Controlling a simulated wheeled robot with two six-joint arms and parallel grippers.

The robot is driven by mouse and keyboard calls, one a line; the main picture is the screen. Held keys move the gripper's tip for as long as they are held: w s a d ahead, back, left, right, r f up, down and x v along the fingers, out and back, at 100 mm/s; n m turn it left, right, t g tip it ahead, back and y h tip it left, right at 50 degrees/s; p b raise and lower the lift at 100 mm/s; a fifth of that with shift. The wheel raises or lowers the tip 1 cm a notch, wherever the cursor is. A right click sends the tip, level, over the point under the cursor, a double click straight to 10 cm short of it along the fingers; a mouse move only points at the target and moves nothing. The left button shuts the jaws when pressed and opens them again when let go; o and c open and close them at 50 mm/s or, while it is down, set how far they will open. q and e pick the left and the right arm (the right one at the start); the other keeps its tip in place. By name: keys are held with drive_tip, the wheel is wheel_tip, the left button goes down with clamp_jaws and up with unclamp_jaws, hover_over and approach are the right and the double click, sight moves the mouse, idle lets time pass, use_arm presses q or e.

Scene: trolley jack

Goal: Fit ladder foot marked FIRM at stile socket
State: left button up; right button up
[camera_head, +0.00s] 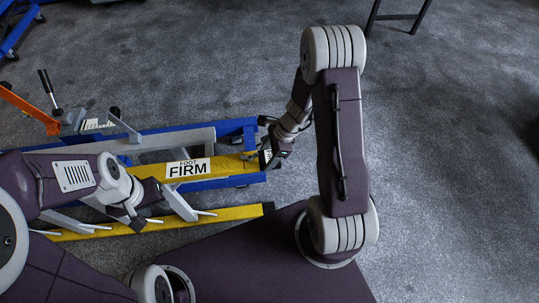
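A yellow ladder lies flat, with an upper stile (228,164) and a lower stile (232,213). My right gripper (270,154) is at the right end of the upper stile. Something dark is there between or beside its fingers; I cannot tell whether it is the foot, and the stile socket is hidden. My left gripper (137,215) is low over the left part of the ladder, close to the lower stile. Its fingertips are too small and dark to judge.
A blue trolley jack frame (240,126) with a grey beam and an orange handle (28,110) lies behind and under the ladder. Black stand legs (398,17) are at the top. Grey floor (450,160) is clear at the right.

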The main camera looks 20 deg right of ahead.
drive_tip(key=o, duration=0.5)
drive_tip(key=p+v, duration=0.4)
drive_tip(key=v, duration=0.4)
drive_tip(key=shift+r+p, duration=0.25)
drive_tip(key=shift+p, duration=0.1)
drive_tip(key=shift+s+d+r, duration=0.1)
drive_tip(key=shift+d+r, duration=0.1)
drive_tip(key=shift+r, duration=0.1)
